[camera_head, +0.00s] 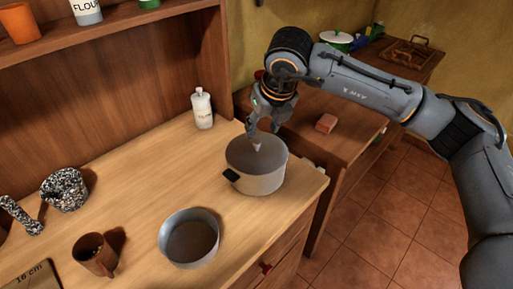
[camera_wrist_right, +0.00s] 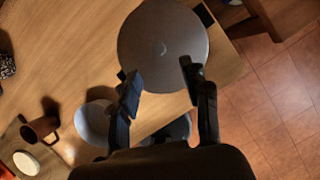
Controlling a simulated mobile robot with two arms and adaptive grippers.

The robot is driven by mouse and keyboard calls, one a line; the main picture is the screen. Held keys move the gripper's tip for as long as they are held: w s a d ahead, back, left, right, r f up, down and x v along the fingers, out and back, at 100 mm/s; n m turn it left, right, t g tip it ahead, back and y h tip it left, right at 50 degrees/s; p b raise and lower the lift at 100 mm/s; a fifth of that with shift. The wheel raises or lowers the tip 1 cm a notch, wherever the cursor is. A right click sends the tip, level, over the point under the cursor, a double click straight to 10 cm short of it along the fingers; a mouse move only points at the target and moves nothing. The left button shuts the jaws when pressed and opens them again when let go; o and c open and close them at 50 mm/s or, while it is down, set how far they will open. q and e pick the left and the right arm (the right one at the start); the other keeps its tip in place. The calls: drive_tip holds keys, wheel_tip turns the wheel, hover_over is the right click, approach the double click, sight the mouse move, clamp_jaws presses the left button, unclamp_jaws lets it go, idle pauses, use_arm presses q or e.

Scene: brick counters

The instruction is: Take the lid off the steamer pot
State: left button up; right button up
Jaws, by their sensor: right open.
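The steamer pot (camera_head: 262,184) stands upright near the right end of the wooden counter, with a dark handle on its side. Its grey round lid (camera_head: 273,152) appears to sit on top, with a small pale knob in the middle. The lid fills the top middle of the right wrist view (camera_wrist_right: 165,25). My right gripper (camera_head: 263,127) is open and empty, just above the lid's far side. In the right wrist view its two fingers (camera_wrist_right: 160,70) are apart over the lid's edge, with the knob beyond the tips. My left gripper is not in view.
An open round tin (camera_head: 190,262) and a brown mug (camera_head: 95,255) stand at the counter's front. A speckled mortar (camera_head: 64,189) is at left, a white bottle (camera_head: 203,108) at the back.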

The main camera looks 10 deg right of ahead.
sight(258, 143)
drive_tip(key=x, duration=0.3)
drive_tip(key=shift+w+a+f+p, duration=0.1)
drive_tip(key=shift+w+f+p, duration=0.2)
drive_tip(key=shift+f+p, duration=0.4)
drive_tip(key=p+x, duration=0.1)
drive_tip(key=x, duration=0.2)
drive_tip(key=shift+w+f, duration=0.3)
drive_tip(key=shift+f, duration=0.15)
clamp_jaws()
